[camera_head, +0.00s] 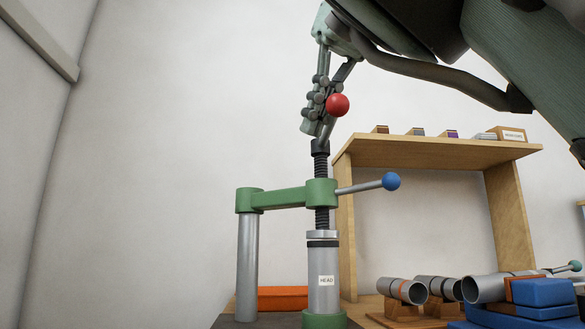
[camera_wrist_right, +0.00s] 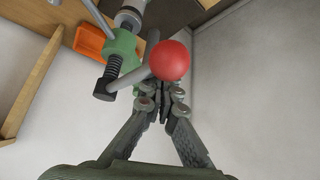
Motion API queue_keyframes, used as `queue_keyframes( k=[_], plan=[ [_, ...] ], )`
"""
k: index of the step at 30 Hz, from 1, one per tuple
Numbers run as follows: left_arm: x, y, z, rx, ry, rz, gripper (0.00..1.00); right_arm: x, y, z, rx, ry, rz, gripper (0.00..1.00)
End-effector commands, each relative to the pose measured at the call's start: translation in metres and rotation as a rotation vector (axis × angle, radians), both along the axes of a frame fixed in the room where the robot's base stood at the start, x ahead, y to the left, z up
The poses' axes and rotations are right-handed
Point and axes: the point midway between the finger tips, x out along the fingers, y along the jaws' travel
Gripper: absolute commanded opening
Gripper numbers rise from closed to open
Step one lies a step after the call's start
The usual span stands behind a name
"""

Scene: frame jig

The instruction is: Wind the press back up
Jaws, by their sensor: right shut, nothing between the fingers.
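The press has a green arm (camera_head: 275,199) on a grey post (camera_head: 247,265), with a black threaded screw (camera_head: 321,168) through its right end. A crank bar rises from the screw's top to a red ball (camera_head: 337,105); the ball also shows in the right wrist view (camera_wrist_right: 170,60). The screw's silver foot (camera_head: 322,234) is at the top of a grey tube labelled HEAD (camera_head: 323,280); whether they touch is unclear. My right gripper (camera_head: 309,126) is shut and empty beside the red ball; its fingertips (camera_wrist_right: 164,108) show just below the ball in the wrist view. My left gripper is not in view.
A lever with a blue ball (camera_head: 391,181) sticks out right from the green arm. A wooden shelf (camera_head: 430,151) with small boxes stands behind. Grey tubes (camera_head: 402,290) and a blue block (camera_head: 541,292) lie at lower right. An orange bin (camera_head: 283,298) is behind the press.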

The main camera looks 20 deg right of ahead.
Motion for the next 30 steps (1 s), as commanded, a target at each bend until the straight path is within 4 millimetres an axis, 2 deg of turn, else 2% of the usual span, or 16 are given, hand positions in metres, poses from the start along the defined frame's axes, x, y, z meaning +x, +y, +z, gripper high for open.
queue_keyframes(
  k=[1, 4, 8, 16, 24, 30],
  plan=[
    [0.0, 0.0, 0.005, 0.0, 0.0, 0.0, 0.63, -0.007, -0.005, 0.006, -0.003, -0.007, -0.005, 0.0],
    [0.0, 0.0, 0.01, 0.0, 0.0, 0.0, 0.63, -0.013, -0.02, 0.006, -0.004, -0.007, -0.005, 0.0],
    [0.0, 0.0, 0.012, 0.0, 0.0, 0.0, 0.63, -0.017, -0.03, 0.005, -0.006, -0.008, -0.002, 0.0],
    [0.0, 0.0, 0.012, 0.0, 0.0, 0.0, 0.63, -0.017, -0.031, 0.004, -0.006, -0.008, -0.002, 0.0],
    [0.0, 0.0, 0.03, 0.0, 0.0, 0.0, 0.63, -0.015, -0.069, 0.006, -0.002, -0.006, -0.005, 0.0],
    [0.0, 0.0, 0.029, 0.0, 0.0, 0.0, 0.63, -0.015, -0.074, 0.003, -0.004, -0.006, -0.003, 0.0]
  ],
)
